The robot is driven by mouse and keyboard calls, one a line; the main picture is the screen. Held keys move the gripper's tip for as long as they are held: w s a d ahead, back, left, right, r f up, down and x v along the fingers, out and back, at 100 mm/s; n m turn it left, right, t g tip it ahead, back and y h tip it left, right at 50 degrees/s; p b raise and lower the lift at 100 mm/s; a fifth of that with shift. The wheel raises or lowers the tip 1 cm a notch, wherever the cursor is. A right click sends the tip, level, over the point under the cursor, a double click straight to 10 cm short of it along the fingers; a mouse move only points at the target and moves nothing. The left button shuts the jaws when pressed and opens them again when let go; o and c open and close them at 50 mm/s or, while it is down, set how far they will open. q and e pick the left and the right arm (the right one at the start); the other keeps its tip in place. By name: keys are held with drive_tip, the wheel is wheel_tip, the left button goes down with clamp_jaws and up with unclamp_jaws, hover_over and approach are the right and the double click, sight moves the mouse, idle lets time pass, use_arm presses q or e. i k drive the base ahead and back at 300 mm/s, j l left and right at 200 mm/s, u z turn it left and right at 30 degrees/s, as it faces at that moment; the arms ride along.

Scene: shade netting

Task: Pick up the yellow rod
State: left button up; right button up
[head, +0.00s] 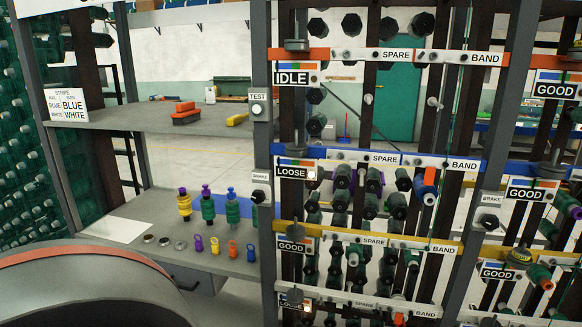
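I cannot make out a thing that is clearly a yellow rod. A yellow bar-like rail (370,239) runs across the rack on the right, below the blue one. A small yellow piece (237,119) lies on the upper shelf. On the lower shelf stand a yellow spool (184,204) and a small yellow tag with a ring (215,246). Neither of my grippers shows in the head view.
The rack carries an orange rail (303,54), a blue rail (347,155) and several spools. Orange-red blocks (186,113) lie on the upper shelf (130,118). A large curved grey body (95,285) fills the lower left.

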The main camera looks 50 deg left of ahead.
sight(236, 119)
drive_tip(key=u, duration=1.9)
